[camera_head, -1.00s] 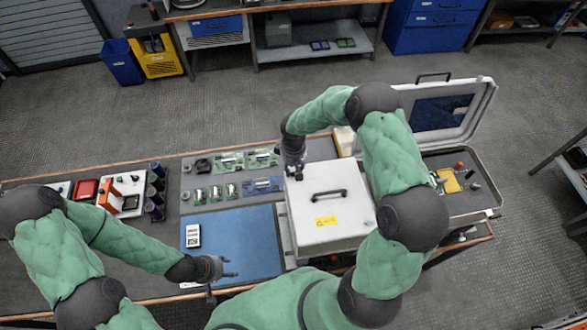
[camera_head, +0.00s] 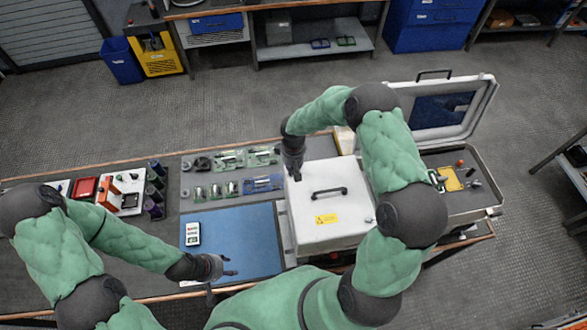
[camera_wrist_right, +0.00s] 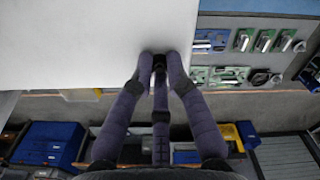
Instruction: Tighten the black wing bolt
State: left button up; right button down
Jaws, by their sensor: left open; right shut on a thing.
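The white box (camera_head: 325,238) with a black handle on its lid stands at the right of the bench's middle. My right gripper (camera_head: 296,175) reaches down to the lid's far left corner. In the right wrist view its fingers (camera_wrist_right: 160,58) are closed around a small dark piece (camera_wrist_right: 159,63) at the lid's edge, which I take for the black wing bolt. The fingers hide most of it, and the head view does not show it. My left gripper (camera_head: 233,266) is open and empty over the front of the blue mat (camera_head: 245,240).
A white meter-like device (camera_head: 193,233) lies on the mat. Green boards and cylindrical capacitors (camera_head: 215,190) sit behind it. An open case (camera_head: 465,195) stands to the box's right. Orange and red tools (camera_head: 103,188) lie at the left. The mat's middle is clear.

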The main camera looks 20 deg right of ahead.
jog(key=shift+w+d+m+b, duration=0.1)
jog(key=shift+w+m+b, duration=0.1)
jog(key=shift+m+b, duration=0.5)
jog(key=shift+r+b, duration=0.1)
jog(key=shift+b, duration=0.5)
jog(key=shift+r, duration=0.1)
jog(key=c, duration=1.3)
grip_release()
notch_tip(320, 180, up, 12)
jog(key=shift+f, duration=0.1)
